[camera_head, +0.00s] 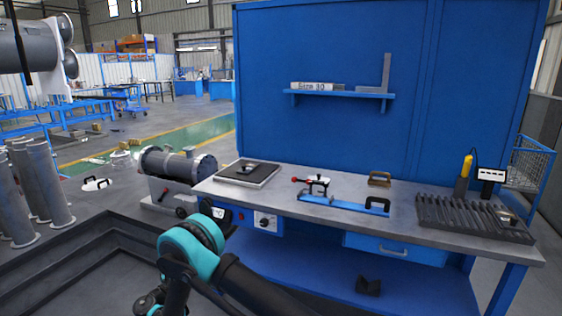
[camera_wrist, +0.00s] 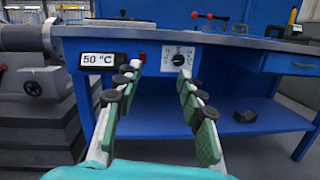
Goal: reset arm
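My gripper (camera_wrist: 160,90) shows in the wrist view. Its two fingers with green pads are spread apart with nothing between them. It points at the front of the blue workbench, below the tabletop edge, near a 50 °C display (camera_wrist: 97,60) and a white dial panel (camera_wrist: 178,58). In the head view my arm, teal and black, is folded low at the bottom centre, in front of the workbench (camera_head: 330,205). The gripper's fingers are not clearly seen in the head view.
On the bench stand a dark square plate (camera_head: 247,173), a blue clamp fixture (camera_head: 345,203), a slotted black rack (camera_head: 472,218) and a yellow-handled tool (camera_head: 463,176). A flanged cylinder on a machine (camera_head: 178,165) stands left of the bench. Grey flanged pipes (camera_head: 40,190) stand at far left.

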